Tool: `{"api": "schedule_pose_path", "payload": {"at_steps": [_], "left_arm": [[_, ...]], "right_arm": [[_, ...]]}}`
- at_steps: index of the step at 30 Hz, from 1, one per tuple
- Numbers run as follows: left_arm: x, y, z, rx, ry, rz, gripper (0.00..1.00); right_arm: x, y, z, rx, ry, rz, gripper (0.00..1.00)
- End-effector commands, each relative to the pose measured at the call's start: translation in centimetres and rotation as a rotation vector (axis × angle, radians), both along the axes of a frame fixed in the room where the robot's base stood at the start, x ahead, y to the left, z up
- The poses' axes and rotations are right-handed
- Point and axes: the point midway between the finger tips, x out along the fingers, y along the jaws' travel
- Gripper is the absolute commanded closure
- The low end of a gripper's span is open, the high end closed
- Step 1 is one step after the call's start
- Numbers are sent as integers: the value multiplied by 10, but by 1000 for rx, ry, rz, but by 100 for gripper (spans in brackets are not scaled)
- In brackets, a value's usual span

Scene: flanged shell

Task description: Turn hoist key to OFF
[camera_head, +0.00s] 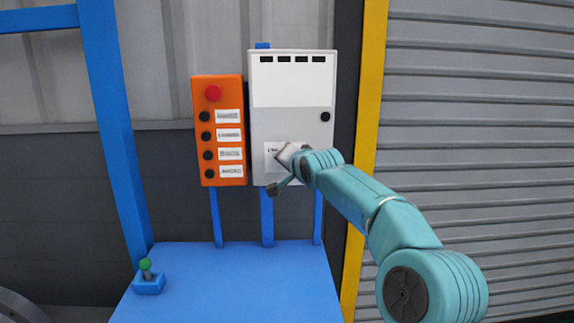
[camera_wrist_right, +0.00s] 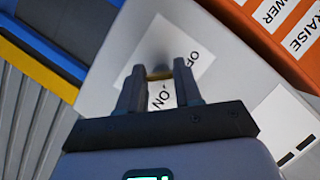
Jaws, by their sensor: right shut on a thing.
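The hoist key (camera_wrist_right: 160,75) shows in the right wrist view as a small yellowish piece between my fingertips. It stands at a white label (camera_wrist_right: 188,55) marked "ON" and "OF…", the rest cut off by my finger or shadow. My right gripper (camera_wrist_right: 159,70) is shut on the key, one finger on each side. In the head view my right gripper (camera_head: 285,157) is at the lower part of the grey box (camera_head: 290,125), over its label (camera_head: 271,153), and the key is hidden there. I cannot tell exactly where the key points. My left gripper is not in view.
An orange button box (camera_head: 219,130) with a red button (camera_head: 213,93) hangs just left of the grey box. A blue table (camera_head: 235,285) below holds a small green-topped lever (camera_head: 146,267). A yellow post (camera_head: 366,120) and grey shutter (camera_head: 480,120) stand right.

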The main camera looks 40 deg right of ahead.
Motion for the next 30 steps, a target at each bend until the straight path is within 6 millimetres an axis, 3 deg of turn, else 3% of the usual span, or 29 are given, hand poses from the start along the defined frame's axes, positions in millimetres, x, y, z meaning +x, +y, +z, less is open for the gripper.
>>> {"api": "schedule_pose_path", "payload": {"at_steps": [14, 15, 17, 26, 30], "left_arm": [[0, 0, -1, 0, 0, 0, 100], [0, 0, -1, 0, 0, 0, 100], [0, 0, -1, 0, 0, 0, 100], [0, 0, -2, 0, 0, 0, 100], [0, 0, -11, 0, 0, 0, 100]], "right_arm": [[0, 1, -2, -3, 8, 0, 96], [0, 1, -2, -3, 8, 0, 56], [0, 1, -2, -3, 8, 0, 40], [-1, 1, -1, -4, 6, 0, 40], [-14, 6, 1, -4, 5, 0, 40]]}}
